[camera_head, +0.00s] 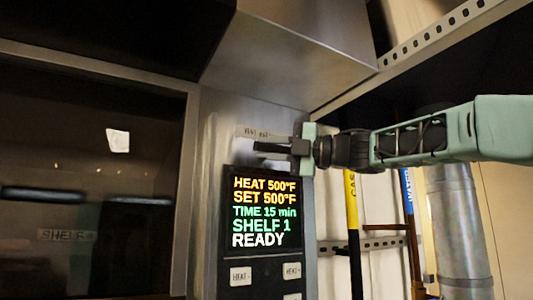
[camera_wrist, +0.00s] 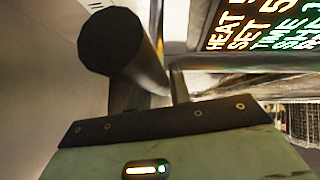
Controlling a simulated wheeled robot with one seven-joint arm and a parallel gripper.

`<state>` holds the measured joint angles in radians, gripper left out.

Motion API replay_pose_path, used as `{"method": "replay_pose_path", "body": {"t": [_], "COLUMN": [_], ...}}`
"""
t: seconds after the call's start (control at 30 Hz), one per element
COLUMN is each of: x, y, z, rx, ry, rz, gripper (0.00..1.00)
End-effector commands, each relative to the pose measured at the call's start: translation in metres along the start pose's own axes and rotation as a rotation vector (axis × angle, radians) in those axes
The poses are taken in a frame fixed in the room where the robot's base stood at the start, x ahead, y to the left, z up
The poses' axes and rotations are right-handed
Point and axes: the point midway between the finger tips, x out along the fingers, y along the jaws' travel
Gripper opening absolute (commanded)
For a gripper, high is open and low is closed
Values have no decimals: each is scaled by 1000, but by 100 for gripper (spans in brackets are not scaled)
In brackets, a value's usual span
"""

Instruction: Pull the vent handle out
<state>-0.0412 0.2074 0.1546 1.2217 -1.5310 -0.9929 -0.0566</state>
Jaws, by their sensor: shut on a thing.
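The vent handle (camera_wrist: 110,42) shows in the wrist view as a thick black cylinder, its round end facing the camera at the upper left. In the head view, my gripper (camera_head: 288,148) reaches in from the right to the steel oven front, just below a small label (camera_head: 256,132) that seems to read "VENT". My gripper is shut on the vent handle. The dark fingers and the dark handle blend together in the head view, so the exact grip is hidden. I cannot tell how far out the handle stands.
A lit display (camera_head: 265,212) reading READY sits just below my gripper, with labelled buttons (camera_head: 241,276) under it. The dark oven window (camera_head: 95,180) is at left. A steel hood (camera_head: 290,60) juts out above. Yellow-black (camera_head: 353,230) and blue (camera_head: 407,190) pipes stand at right.

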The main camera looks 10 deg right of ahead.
Motion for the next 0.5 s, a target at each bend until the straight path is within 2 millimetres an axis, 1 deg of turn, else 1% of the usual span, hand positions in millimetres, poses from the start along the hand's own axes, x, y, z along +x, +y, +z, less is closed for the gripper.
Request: {"method": "replay_pose_path", "body": {"t": [0.03,0.1,0.23,0.33,0.5], "x": [-9,-20,-36,-42,-43], "y": [-3,-1,5,8,10], "z": [-9,-19,-35,-41,-43], "rx": [-4,-5,-4,-2,0], "ry": [-1,-1,-2,0,2], "rz": [0,0,0,0,-2], "gripper": [0,0,0,0,0]}}
